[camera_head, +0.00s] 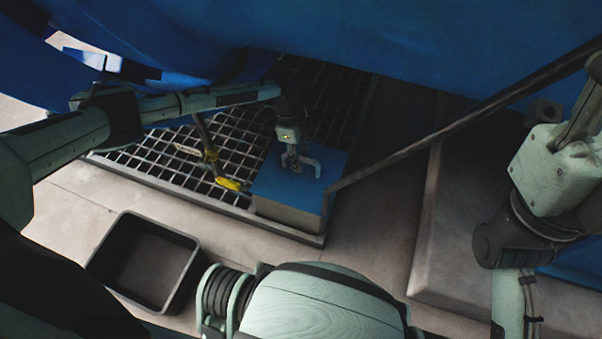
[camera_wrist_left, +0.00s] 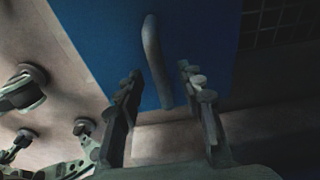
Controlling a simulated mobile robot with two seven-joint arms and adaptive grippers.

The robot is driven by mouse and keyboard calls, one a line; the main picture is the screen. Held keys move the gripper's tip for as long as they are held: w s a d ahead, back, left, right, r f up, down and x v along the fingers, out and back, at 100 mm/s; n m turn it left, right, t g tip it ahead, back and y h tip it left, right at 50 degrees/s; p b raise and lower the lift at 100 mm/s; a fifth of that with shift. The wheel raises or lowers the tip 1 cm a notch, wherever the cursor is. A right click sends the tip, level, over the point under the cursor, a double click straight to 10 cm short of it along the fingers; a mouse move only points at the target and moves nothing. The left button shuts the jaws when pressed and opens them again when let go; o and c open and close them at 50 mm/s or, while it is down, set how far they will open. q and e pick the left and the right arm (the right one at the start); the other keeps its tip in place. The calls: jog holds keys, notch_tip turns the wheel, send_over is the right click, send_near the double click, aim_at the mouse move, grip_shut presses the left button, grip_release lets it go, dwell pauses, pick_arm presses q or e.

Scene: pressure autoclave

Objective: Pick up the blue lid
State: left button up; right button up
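The blue lid (camera_head: 275,187) lies flat on top of a grey box (camera_head: 285,213) in the head view. It fills the upper middle of the left wrist view (camera_wrist_left: 98,35). A pale bent bar handle (camera_head: 311,163) stands on the lid, and it also shows in the left wrist view (camera_wrist_left: 152,50). My left gripper (camera_head: 293,160) is over the lid at the handle. In the left wrist view its two fingers (camera_wrist_left: 160,72) are apart, one on each side of the handle, with gaps showing. My right gripper is out of view.
A dark open bin (camera_head: 183,243) stands on the floor at lower left. A metal grating (camera_head: 165,155) lies behind the box. A yellow-handled part (camera_head: 228,184) is close to the lid's left edge. A dark diagonal bar (camera_head: 430,138) runs to the box's right side.

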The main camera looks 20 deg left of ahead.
pick_arm(q)
jog(key=shift+d+f, duration=0.15)
jog(key=shift+f, duration=0.45)
jog(key=shift+f, duration=0.25)
jog(key=shift+c, duration=0.3)
grip_shut()
dwell(0.4)
jog(key=shift+w+r, duration=0.1)
